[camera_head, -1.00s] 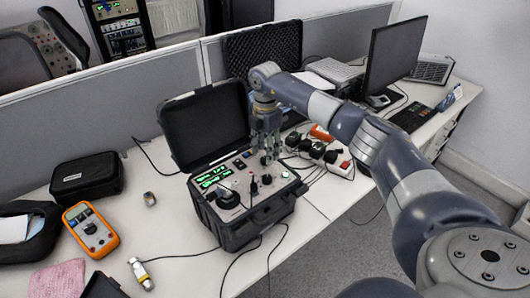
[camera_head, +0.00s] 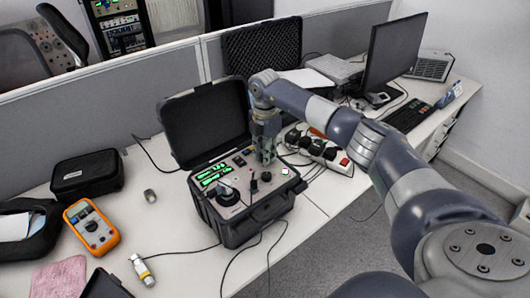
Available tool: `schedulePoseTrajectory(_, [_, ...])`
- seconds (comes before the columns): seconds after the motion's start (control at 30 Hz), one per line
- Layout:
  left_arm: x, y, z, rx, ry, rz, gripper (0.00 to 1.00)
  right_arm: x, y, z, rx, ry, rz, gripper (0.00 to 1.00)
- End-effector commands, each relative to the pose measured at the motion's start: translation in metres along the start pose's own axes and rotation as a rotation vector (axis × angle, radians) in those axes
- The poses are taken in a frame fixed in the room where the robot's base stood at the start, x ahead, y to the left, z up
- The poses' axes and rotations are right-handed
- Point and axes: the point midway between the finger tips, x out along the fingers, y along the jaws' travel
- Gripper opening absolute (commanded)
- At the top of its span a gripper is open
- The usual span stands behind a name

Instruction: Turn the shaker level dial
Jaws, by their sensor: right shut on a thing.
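The shaker calibrator is an open black case (camera_head: 237,231) on the white desk, lid raised at the back. Its panel has a lit green display (camera_head: 214,173), a round black shaker platform (camera_head: 227,196) at the left and small knobs. My right gripper (camera_head: 266,161) points down over the panel's back right part, its fingers shut on a knob there, which I take for the level dial. The fingers hide most of that dial. A small black upright part (camera_head: 253,186) stands in front of the fingers. My left gripper is not in view.
An orange multimeter (camera_head: 91,228), a black pouch (camera_head: 87,174) and a small sensor (camera_head: 142,270) with a cable lie to the left. A power strip (camera_head: 325,157) with plugs is close right of the case. The raised lid (camera_head: 205,125) stands close behind the gripper.

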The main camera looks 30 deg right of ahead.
Motion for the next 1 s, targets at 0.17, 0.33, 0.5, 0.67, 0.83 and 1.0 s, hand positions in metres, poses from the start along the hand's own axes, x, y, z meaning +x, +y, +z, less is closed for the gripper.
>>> schedulePoseTrajectory(0.17, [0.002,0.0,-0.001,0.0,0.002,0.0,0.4,0.0,0.0,0.0,-0.044,0.001,0.001,0.0])
schedulePoseTrajectory(0.33, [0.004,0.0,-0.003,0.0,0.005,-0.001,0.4,0.0,0.0,0.0,-0.139,0.001,0.001,0.0])
schedulePoseTrajectory(0.5, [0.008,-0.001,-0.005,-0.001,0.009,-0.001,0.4,0.0,0.001,0.0,-0.283,0.0,0.002,0.0])
schedulePoseTrajectory(0.67, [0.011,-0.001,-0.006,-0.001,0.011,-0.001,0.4,0.0,0.001,0.0,-0.434,0.0,0.003,0.0])
schedulePoseTrajectory(0.83, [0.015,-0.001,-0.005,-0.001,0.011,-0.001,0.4,-0.001,0.001,0.0,-0.596,0.0,0.004,0.0])
schedulePoseTrajectory(1.0, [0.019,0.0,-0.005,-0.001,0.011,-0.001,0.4,0.0,0.001,0.0,-0.757,-0.001,0.003,0.0])
